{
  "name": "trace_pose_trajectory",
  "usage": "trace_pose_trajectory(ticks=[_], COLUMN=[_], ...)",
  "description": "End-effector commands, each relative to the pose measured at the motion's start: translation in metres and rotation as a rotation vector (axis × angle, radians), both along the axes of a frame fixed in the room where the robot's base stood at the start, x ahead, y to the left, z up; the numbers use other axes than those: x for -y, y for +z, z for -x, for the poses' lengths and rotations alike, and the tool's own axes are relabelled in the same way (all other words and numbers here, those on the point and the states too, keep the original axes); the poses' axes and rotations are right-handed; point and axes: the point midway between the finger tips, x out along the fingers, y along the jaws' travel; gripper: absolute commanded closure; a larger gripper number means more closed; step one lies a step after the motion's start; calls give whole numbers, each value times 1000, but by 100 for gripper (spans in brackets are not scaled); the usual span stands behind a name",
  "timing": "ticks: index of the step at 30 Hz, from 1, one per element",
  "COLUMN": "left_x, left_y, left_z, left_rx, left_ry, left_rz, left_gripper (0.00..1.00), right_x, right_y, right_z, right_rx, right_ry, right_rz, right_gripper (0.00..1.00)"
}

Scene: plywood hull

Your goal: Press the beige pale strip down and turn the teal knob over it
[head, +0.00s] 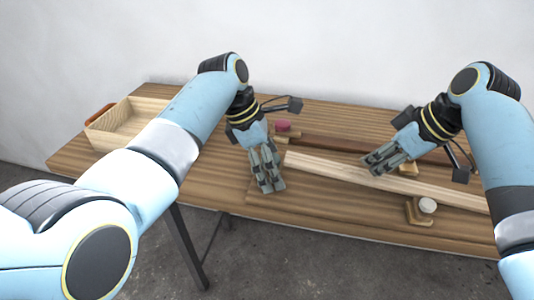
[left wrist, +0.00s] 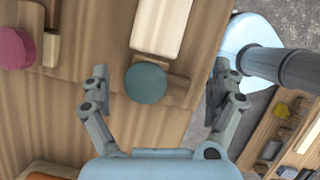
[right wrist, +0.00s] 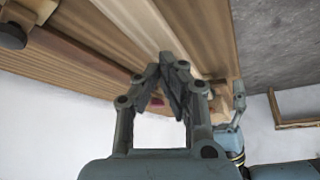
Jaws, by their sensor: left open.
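The beige pale strip (head: 330,172) lies slanting across the board on the table; its left end shows in the left wrist view (left wrist: 161,25). The teal knob (left wrist: 146,83) sits on a small wooden block just beyond that end, turned beside the strip rather than visibly over it. In the head view my left gripper hides the knob. My left gripper (head: 267,185) is open, its fingers on either side of the knob and apart from it. My right gripper (head: 372,168) is at the strip's middle, fingertips together; the right wrist view (right wrist: 170,75) cannot settle whether they touch it.
A maroon knob (head: 283,126) stands behind, near a dark brown strip (head: 340,146). A white knob (head: 427,205) on a wooden block stands in front of the pale strip at right. A wooden tray (head: 128,120) is at the table's far left. The table between tray and left gripper is clear.

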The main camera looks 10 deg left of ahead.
Motion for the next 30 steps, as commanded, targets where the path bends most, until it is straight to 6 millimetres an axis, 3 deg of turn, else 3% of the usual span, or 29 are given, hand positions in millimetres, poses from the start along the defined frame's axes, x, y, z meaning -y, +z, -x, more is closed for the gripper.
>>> trace_pose_trajectory(ticks=[7,20,30], left_x=[0,0,0], left_y=[0,0,0], left_z=[0,0,0], left_rx=[0,0,1], left_ry=[0,0,-1], left_rz=[0,0,-1], left_gripper=[7,63,65], right_x=[0,0,0], right_y=[0,0,-6], right_z=[0,0,0], right_rx=[0,0,-2], right_ry=[0,0,0], right_rz=[0,0,0], right_gripper=[100,100,100])
